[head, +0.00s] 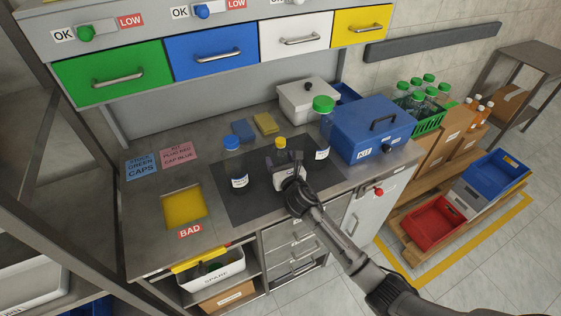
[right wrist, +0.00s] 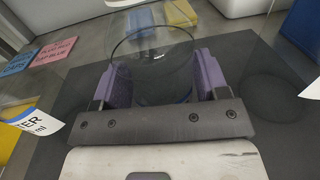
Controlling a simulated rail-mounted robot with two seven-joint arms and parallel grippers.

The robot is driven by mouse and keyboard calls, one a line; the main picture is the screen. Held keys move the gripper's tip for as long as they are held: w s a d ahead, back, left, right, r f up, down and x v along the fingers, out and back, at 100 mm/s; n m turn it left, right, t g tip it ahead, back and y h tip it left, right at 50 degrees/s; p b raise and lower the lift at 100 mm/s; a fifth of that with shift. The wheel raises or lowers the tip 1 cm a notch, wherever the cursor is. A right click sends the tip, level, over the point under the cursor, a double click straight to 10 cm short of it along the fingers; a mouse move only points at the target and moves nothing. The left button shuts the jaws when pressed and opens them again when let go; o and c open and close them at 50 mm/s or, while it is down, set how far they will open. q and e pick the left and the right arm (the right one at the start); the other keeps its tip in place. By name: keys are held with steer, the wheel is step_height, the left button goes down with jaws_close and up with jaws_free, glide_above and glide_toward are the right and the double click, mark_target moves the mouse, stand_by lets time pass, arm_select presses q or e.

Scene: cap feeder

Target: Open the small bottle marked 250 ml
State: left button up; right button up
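The small bottle with a yellow cap (head: 281,142) stands on the dark mat (head: 231,208); its body is mostly hidden behind my right gripper (head: 288,172) in the head view. In the right wrist view, the clear glass body (right wrist: 152,65) fills the gap between the purple pads of my right gripper (right wrist: 163,80), which appear to touch it on both sides. The cap is out of that view. I cannot read a 250 ml mark. My left gripper is not in view.
A blue-capped bottle (head: 233,144) stands left and a green-capped bottle (head: 323,104) right of the small one. A blue case (head: 370,132), white box (head: 303,102), and blue and yellow sponges (head: 266,123) are behind. A yellow recess (head: 184,205) lies left.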

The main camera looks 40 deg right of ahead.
mark_target(281, 140)
steer(key=c, duration=0.5)
step_height(281, 140, up, 8)
steer(key=p, duration=0.3)
steer(key=shift+r+p, duration=0.25)
steer(key=shift+p, duration=0.05)
steer(key=shift+r, duration=0.8)
steer(key=o, duration=0.3)
steer(key=c, duration=0.7)
steer(key=shift+o, duration=0.2)
